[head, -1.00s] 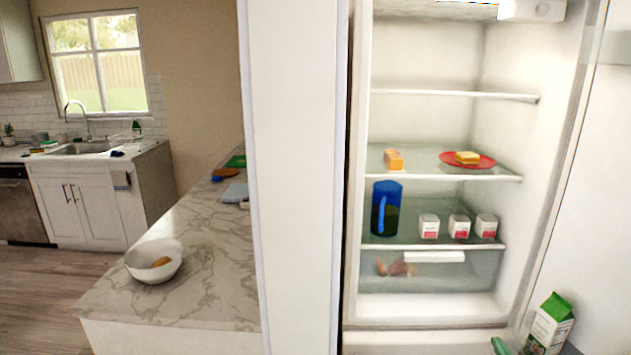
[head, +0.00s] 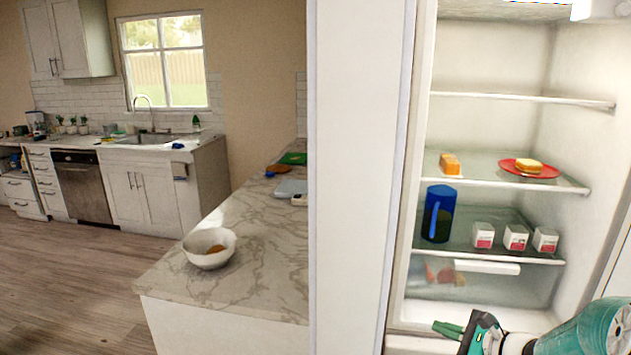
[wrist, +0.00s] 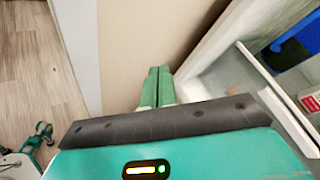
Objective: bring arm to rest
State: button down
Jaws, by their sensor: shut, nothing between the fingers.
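My gripper (head: 450,331) shows at the lower right of the head view, in front of the bottom of the open fridge (head: 423,120). In the wrist view my gripper (wrist: 157,88) has its two green fingers together, with nothing between them. A pale panel lies beyond the fingertips, and the fridge interior (wrist: 235,80) is to their right. My gripper appears apart from the food on the shelves.
The fridge holds a blue pitcher (head: 438,214), several white cartons (head: 515,238), an orange block (head: 449,164) and a red plate (head: 529,171) with food. A marble counter (head: 255,255) with a white bowl (head: 209,248) stands left. Wooden floor (head: 80,280) is open further left.

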jog(key=s+a+r+n+g+h, duration=0.1)
jog(key=s+a+r+n+g, duration=0.3)
jog(key=a, duration=0.4)
jog(key=s+a+r+n+g, duration=0.1)
jog(key=s+a+n+g, duration=0.2)
jog(key=s+a+n, duration=0.4)
jog(key=s+a+r+n+h, duration=0.3)
jog(key=s+r+n+h, duration=0.3)
jog(key=s+n, duration=0.4)
jog(key=shift+s+n+t+h, duration=0.4)
jog(key=shift+s+h, duration=0.2)
jog(key=shift+s, duration=0.2)
